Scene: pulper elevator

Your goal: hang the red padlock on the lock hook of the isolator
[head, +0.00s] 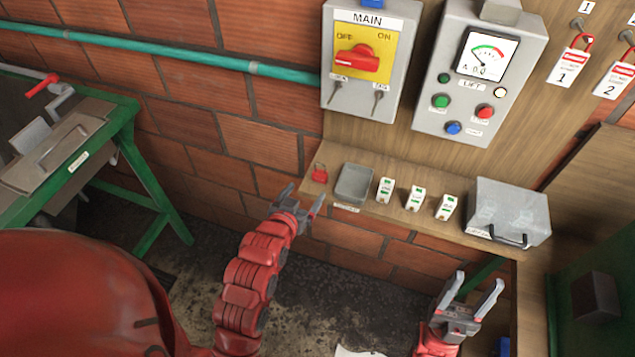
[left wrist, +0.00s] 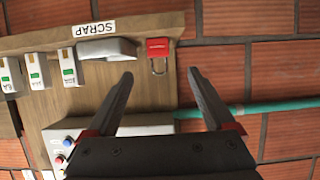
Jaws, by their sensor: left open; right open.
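The red padlock (head: 320,174) lies at the left end of the wooden shelf. In the left wrist view the padlock (left wrist: 158,48) shows its metal shackle and lies ahead of the fingers. The isolator (head: 362,58) is the grey box marked MAIN with a red rotary handle on a yellow plate, turned toward OFF. My left gripper (head: 298,206) is open and empty, just in front of the shelf edge near the padlock. My right gripper (head: 470,296) is open and empty, lower right.
A lift panel (head: 480,75) and tags (head: 568,68) are on the board. A green pipe (head: 180,54) runs along the brick wall.

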